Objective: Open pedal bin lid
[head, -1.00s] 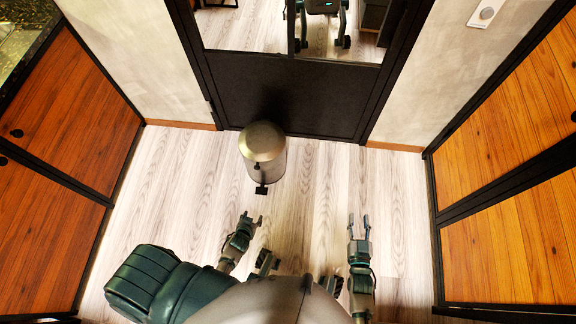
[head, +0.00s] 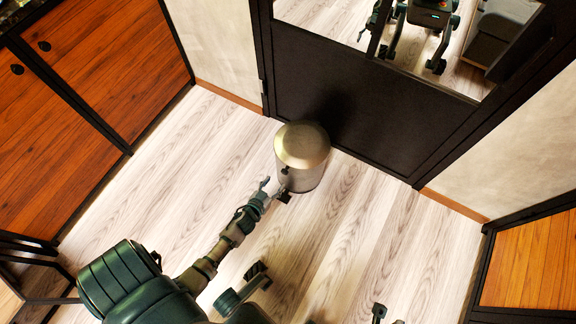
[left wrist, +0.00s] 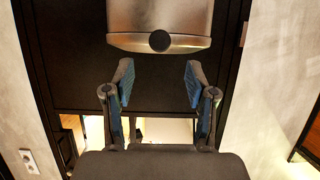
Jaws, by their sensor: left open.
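The pedal bin (head: 302,180) is a brushed-metal cylinder with a domed lid (head: 302,143), which is shut. It stands upright on the floor before the dark door. A small dark knob (head: 285,170) shows at the lid's near edge, and the dark pedal (head: 285,197) juts out low at the front. My left gripper (head: 266,186) is open and empty, just left of the bin's front. In the left wrist view, the open fingers (left wrist: 160,85) are apart from the bin (left wrist: 160,18), whose black knob (left wrist: 159,41) lies between their lines. My right gripper (head: 388,315) barely shows at the bottom edge, its tips apart.
The dark door (head: 350,110) with a mirror-like upper panel stands right behind the bin. Wooden cabinets (head: 110,80) line the left, another wooden panel (head: 530,265) the right. The pale wood floor (head: 350,240) is clear around the bin.

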